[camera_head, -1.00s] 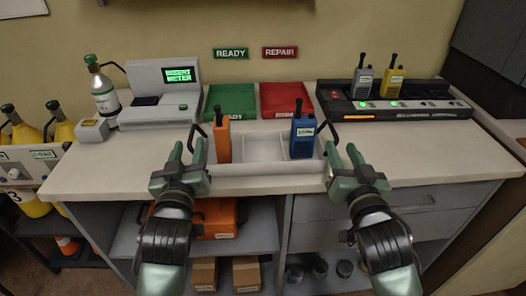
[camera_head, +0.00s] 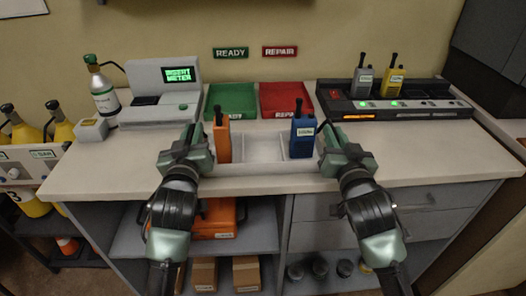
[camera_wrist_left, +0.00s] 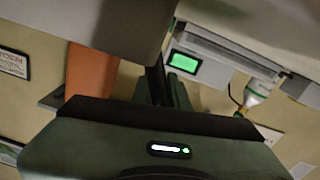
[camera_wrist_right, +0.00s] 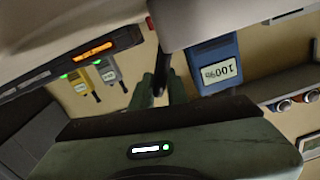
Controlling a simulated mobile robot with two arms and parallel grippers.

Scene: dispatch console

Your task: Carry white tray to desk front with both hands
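The white tray (camera_head: 262,168) rests at the front edge of the desk, with an orange radio (camera_head: 222,138) in its left part and a blue radio (camera_head: 302,137) in its right part; its middle is empty. My left gripper (camera_head: 200,140) is at the tray's left end, its fingers close on either side of the dark handle (camera_wrist_left: 158,82). My right gripper (camera_head: 328,138) is at the right end, fingers close around the dark handle (camera_wrist_right: 160,75). The fingers largely hide both handles in the head view.
Behind the tray lie a green tray (camera_head: 232,99) and a red tray (camera_head: 287,98). A meter (camera_head: 163,95) and a bottle (camera_head: 103,92) stand at the left. A charger rack (camera_head: 395,108) with two radios is at the right. The desk (camera_head: 420,150) is bare at right front.

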